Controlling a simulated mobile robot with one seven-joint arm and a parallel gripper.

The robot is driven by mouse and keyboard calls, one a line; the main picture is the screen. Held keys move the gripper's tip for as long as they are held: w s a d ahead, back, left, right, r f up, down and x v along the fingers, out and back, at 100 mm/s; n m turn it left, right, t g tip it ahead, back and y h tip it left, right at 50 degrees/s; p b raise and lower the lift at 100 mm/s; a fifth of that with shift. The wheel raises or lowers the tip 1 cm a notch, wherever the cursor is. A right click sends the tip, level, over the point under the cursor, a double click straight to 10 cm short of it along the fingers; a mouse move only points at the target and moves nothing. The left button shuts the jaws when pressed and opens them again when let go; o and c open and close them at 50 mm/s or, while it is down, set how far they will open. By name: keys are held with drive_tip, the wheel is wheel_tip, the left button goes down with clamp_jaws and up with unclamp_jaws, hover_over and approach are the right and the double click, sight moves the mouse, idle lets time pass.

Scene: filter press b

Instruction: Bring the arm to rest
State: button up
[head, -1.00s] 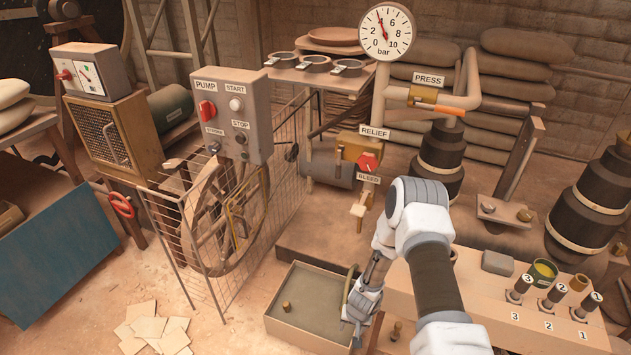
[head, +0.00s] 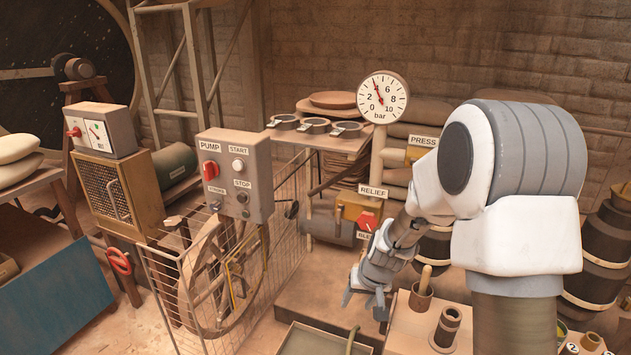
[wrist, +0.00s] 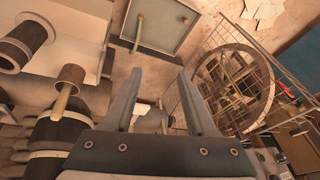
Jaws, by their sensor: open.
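My gripper (head: 364,299) hangs at the end of my bent arm, right of centre in the head view, above the floor near the tray. In the wrist view its two fingers (wrist: 158,100) are spread apart with nothing between them. My arm's large white and grey link fills the right of the head view and hides part of the bench and sacks behind it. The shallow tray (head: 300,340) lies below the gripper, cut off by the lower edge, and also shows in the wrist view (wrist: 165,45).
A wire guard (head: 180,290) around a spoked wheel stands left of the gripper. The pump box (head: 235,175), gauge (head: 382,97) and red relief knob (head: 367,221) stand behind. A bench (head: 405,325) with a pestle-like tool in a cup (head: 421,298) lies close on the right.

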drive_tip(key=s+d+r+t, duration=0.1)
drive_tip(key=s+r, duration=0.5)
drive_tip(key=r, duration=0.3)
drive_tip(key=s+r, duration=0.5)
drive_tip(key=r, duration=0.4)
drive_tip(key=s+d+r+t+h, duration=0.1)
drive_tip(key=s+d+r, duration=0.15)
drive_tip(key=s, duration=0.55)
drive_tip(key=s+d+r+h, duration=0.1)
drive_tip(key=s+r, duration=0.3)
drive_tip(key=s, duration=0.4)
wheel_tip(320, 180, up, 20)
drive_tip(key=p, duration=2)
drive_tip(key=shift+w+a+r+p, duration=0.15)
drive_tip(key=shift+w+p, duration=0.2)
drive_tip(key=shift+w, duration=0.1)
drive_tip(key=shift+o, duration=0.4)
drive_tip(key=shift+a, duration=0.1)
